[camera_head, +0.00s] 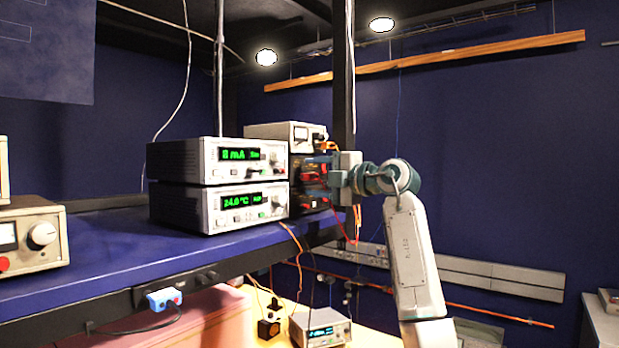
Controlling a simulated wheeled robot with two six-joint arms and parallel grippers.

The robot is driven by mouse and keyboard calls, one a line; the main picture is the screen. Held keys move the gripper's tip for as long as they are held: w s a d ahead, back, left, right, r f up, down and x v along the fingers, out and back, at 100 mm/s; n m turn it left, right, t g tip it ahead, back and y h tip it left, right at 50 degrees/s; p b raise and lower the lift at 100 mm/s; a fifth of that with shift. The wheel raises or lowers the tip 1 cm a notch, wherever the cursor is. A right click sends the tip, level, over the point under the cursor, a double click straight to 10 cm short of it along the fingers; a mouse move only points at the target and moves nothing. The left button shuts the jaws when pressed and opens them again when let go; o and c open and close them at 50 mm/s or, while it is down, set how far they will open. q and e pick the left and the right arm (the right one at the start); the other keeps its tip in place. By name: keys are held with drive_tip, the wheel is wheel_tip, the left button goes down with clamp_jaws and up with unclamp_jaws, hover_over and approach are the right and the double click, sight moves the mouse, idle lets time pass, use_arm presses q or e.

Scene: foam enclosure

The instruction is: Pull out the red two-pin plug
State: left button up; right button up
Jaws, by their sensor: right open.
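My right gripper (312,173) is open, at the front of a dark unit (308,203) on the shelf, right of the two stacked meters. Its blue-grey fingers point left across the unit's front. Small red parts (313,178) show on that front beside the fingers. The red two-pin plug may be among them, but they are too small and too covered to tell. I cannot tell whether the fingers touch anything. Orange and red leads (356,226) hang below the gripper. My left gripper is not in view.
Two meters with green digits, upper (215,160) and lower (228,207), stand on the blue shelf (110,247). A dark post (343,85) rises close behind my gripper. A light-blue plug (164,298) sits at the shelf's front edge. Another instrument (321,328) stands below.

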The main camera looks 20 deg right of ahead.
clamp_jaws()
idle(0.3)
drive_tip(key=shift+s+d, duration=0.1)
drive_tip(key=shift+d, duration=0.05)
drive_tip(key=shift+s, duration=0.15)
drive_tip(key=b+v, duration=0.1)
drive_tip(key=v, duration=0.1)
drive_tip(key=shift+s+d, duration=0.25)
drive_tip(key=shift+d, duration=0.05)
drive_tip(key=shift+s, duration=0.1)
drive_tip(key=shift+b+v, duration=0.65)
drive_tip(key=shift+v, duration=0.5)
